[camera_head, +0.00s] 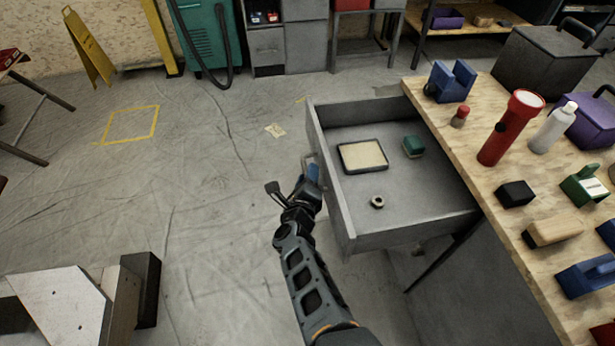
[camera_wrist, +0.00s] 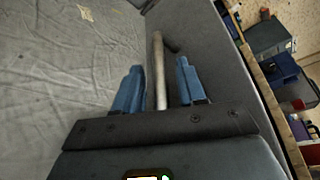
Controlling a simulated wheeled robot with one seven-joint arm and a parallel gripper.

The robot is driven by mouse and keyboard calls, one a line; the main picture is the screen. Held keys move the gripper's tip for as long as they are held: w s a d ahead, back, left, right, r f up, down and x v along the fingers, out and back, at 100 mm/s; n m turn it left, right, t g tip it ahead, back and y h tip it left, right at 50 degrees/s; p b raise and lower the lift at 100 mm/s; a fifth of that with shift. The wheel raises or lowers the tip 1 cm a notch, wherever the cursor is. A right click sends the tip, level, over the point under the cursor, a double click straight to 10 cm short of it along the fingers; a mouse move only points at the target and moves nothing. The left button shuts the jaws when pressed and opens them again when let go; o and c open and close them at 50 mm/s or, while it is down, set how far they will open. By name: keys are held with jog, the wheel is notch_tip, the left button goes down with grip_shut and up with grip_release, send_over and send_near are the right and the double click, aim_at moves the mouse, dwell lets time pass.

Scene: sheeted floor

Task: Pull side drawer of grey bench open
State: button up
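The grey side drawer (camera_head: 400,232) of the bench stands pulled far out to the left of the wooden bench top (camera_head: 450,140). Its front panel also shows in the wrist view (camera_wrist: 215,70). The drawer handle (camera_wrist: 158,75) is a pale metal bar on that panel. My gripper (camera_head: 314,172) is at the drawer front. In the wrist view its two blue fingers (camera_wrist: 158,88) stand on either side of the bar, with a narrow gap on each side. The gripper looks open around the handle, not closed on it.
In the drawer lie a framed tray (camera_head: 362,156), a green block (camera_head: 413,146) and a ring (camera_head: 377,202). A red flashlight (camera_head: 512,128) and several tools stand on the bench top. The floor (camera_head: 220,190) left of the drawer is clear. A pale block (camera_head: 65,305) is at the lower left.

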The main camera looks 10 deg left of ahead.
jog(key=shift+s+r, duration=0.1)
jog(key=shift+s+a+r+p, duration=0.1)
jog(key=shift+s+r+p, duration=0.05)
jog(key=shift+s+p, duration=0.25)
jog(key=p+v, duration=0.4)
jog(key=v, duration=0.2)
jog(key=shift+s, duration=0.35)
